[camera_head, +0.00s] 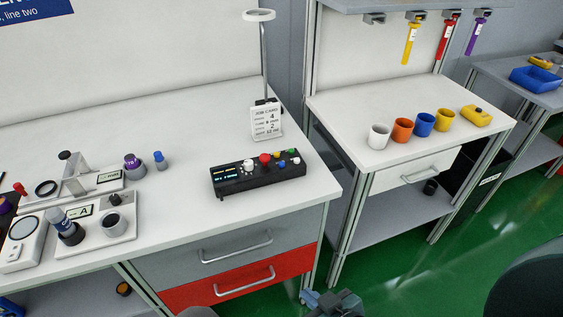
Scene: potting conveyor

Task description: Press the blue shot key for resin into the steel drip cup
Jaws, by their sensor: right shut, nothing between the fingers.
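The black control box (258,178) lies on the white bench, with a lit display at its left. The small blue key (292,151) is on its right part, near green, yellow, red and white controls. A steel-grey cup (112,223), which looks like the drip cup, stands on the light plate marked A at the left. My right gripper (318,298) is partly in view at the bottom edge, below the bench top and well apart from the box. It is shut and empty. My left gripper is not in view.
A job card (266,121) and a lamp-like ring on a post (259,15) stand behind the box. A blue-capped bottle (55,219) leans beside the cup. White, orange, blue and yellow cups stand on the right bench (350,120). The bench middle is clear.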

